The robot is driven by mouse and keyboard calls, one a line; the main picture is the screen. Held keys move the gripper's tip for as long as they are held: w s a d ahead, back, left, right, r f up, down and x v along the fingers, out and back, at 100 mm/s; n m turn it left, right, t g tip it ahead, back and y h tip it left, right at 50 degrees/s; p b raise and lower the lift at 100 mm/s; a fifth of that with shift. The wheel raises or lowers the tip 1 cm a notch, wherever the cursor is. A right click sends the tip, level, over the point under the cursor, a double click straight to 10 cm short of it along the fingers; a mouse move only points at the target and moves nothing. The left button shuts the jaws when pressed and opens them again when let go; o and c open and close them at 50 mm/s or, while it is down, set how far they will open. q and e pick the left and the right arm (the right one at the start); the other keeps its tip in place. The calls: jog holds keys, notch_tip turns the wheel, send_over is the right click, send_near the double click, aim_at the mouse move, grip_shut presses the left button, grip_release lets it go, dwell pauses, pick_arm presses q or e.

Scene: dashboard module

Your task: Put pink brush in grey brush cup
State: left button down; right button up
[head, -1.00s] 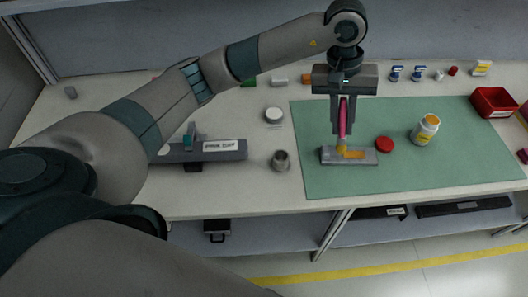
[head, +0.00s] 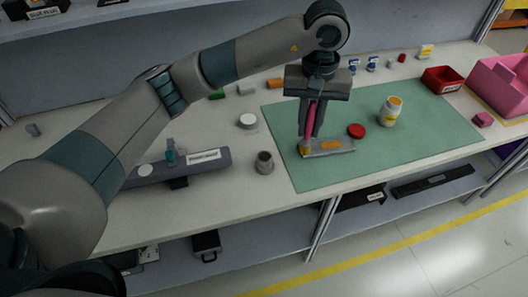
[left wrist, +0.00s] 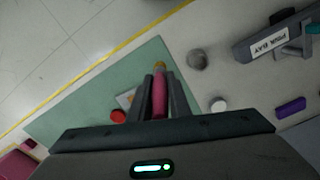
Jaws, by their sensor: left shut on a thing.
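My left gripper (head: 309,133) points down over the green mat and is shut on the pink brush (head: 311,114). The brush hangs upright with yellow-orange bristles at the left end of a small grey plate (head: 345,150); whether they touch it I cannot tell. An orange patch lies on the plate. The grey brush cup (head: 264,163) stands upright on the bench, left of the mat and the gripper. In the left wrist view, the pink brush (left wrist: 160,97) is between the fingers (left wrist: 161,95) and the grey cup (left wrist: 197,60) is right of its tip. My right gripper is out of view.
A white round piece (head: 248,121) lies behind the cup. A long grey holder (head: 210,163) is left of it. Bare bench separates cup and mat.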

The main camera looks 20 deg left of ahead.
pick_arm(q)
jog(key=a+f+p, duration=0.5)
jog(key=a+f, duration=0.1)
jog(key=a, duration=0.5)
jog(key=shift+w+f, duration=0.2)
jog(key=shift+f, duration=0.05)
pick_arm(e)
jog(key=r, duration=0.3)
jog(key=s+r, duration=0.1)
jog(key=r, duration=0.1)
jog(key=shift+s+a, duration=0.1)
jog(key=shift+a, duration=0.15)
pick_arm(q)
notch_tip(320, 180, down, 4)
jog(key=shift+p, duration=1.1)
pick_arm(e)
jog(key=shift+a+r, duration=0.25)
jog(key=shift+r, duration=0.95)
pick_arm(q)
jog(key=shift+f, duration=0.1)
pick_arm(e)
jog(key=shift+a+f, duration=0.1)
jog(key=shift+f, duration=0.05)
